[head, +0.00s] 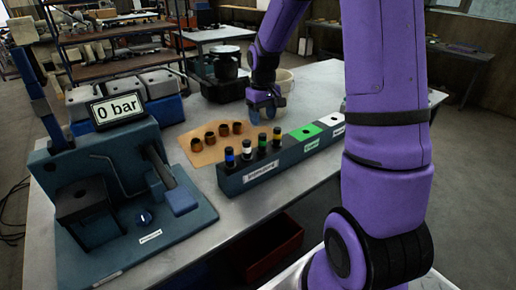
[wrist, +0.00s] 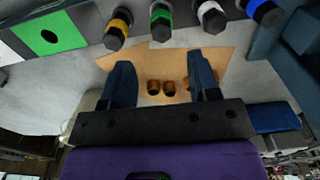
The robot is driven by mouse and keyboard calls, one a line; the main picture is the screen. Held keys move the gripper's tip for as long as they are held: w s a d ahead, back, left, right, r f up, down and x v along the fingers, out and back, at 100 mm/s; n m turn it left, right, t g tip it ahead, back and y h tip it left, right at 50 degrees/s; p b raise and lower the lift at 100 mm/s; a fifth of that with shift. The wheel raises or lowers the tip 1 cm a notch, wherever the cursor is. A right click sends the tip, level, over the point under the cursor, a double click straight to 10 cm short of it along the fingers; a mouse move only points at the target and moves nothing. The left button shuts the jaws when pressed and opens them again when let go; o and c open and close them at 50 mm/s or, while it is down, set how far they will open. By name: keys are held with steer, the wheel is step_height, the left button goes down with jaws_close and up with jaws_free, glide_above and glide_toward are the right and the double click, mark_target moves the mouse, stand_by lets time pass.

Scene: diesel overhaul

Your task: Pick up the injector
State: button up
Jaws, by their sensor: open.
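Several dark injectors with coloured bands stand upright in a dark teal rack (head: 300,156). In the head view the blue-banded injector (head: 230,158) is leftmost, then the white-banded (head: 247,151), green-banded (head: 262,146) and yellow-banded (head: 277,138). In the wrist view the yellow (wrist: 118,28), green (wrist: 161,20), white (wrist: 211,17) and blue (wrist: 265,11) ones line the top edge. My gripper (head: 263,112) is behind the rack, above the table. Its two fingers (wrist: 161,82) are apart with nothing held between them.
Several copper-brown sleeves (head: 210,138) stand on a tan mat (head: 206,157) behind the rack. A test bench reading "0 bar" (head: 118,108) is at the left. The grey table (head: 185,115) has some bare room.

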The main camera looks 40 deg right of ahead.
mark_target(263, 150)
steer(key=f, duration=1)
steer(key=shift+s+a+f, duration=0.15)
steer(key=shift+s+f, duration=0.05)
steer(key=shift+s, duration=0.05)
jaws_close()
step_height(263, 150, up, 18)
stand_by(0.8)
